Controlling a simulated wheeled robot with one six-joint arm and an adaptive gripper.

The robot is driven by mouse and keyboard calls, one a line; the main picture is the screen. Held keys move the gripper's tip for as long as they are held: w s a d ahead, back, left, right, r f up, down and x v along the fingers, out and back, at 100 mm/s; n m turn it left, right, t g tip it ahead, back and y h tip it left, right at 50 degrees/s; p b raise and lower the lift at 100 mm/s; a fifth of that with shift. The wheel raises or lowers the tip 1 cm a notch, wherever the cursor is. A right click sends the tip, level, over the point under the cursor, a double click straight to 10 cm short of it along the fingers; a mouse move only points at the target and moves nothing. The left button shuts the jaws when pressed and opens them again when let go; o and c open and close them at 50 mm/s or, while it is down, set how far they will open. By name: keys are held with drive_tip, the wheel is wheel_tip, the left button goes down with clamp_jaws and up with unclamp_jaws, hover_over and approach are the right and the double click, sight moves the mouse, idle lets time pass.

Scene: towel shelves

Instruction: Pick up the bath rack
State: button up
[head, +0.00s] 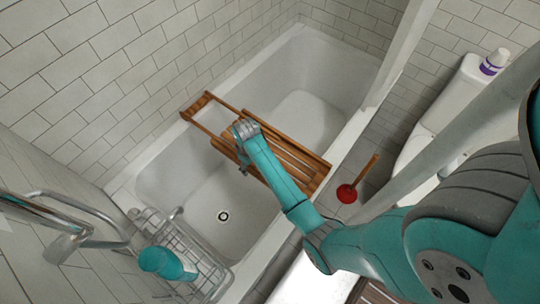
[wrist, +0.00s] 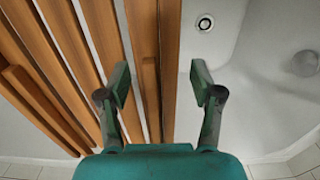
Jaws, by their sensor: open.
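The bath rack (head: 300,160) is a brown slatted wooden tray lying across the bathtub, from the wall-side rim to the front rim. In the wrist view its slats (wrist: 88,60) fill the left half, with an edge rail (wrist: 168,50) near the middle. My gripper (wrist: 162,84) is open and empty. Its two fingers appear on either side of the edge rail, the left one over the slats and the right one over the white tub. I cannot tell how far the fingertips are above or below the wood. In the head view my arm covers part of the rack.
The white bathtub (head: 190,190) lies under the rack. A wire basket (head: 203,262) with a teal item (head: 165,263) hangs at lower left, near a metal rail. A red plunger (head: 347,193) stands on the floor at right, beside the toilet (head: 415,150).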

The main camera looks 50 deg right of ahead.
clamp_jaws()
drive_tip(key=shift+w, duration=0.1)
idle(0.3)
